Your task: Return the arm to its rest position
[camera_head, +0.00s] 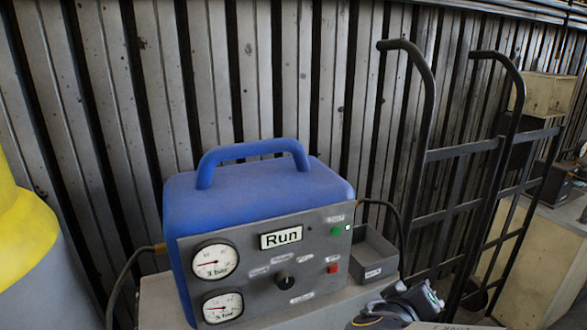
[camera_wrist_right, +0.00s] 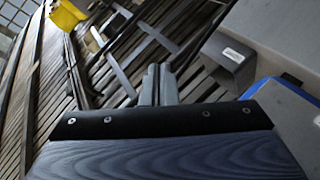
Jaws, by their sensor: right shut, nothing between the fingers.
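The blue blower housing (camera_head: 255,190) stands upright with a handle on top and a grey front panel. My right arm shows at the bottom edge of the head view, right of the housing. In the right wrist view, my right gripper (camera_wrist_right: 158,85) is shut with nothing between its fingers. The housing's blue edge (camera_wrist_right: 285,115) is to its right there, apart from it. My left gripper is not in view.
A small grey open bin (camera_head: 372,253) sits right of the housing and also shows in the wrist view (camera_wrist_right: 228,62). A black hand truck (camera_head: 425,160) leans near the ribbed wall. A yellow rounded object (camera_head: 22,235) is at far left.

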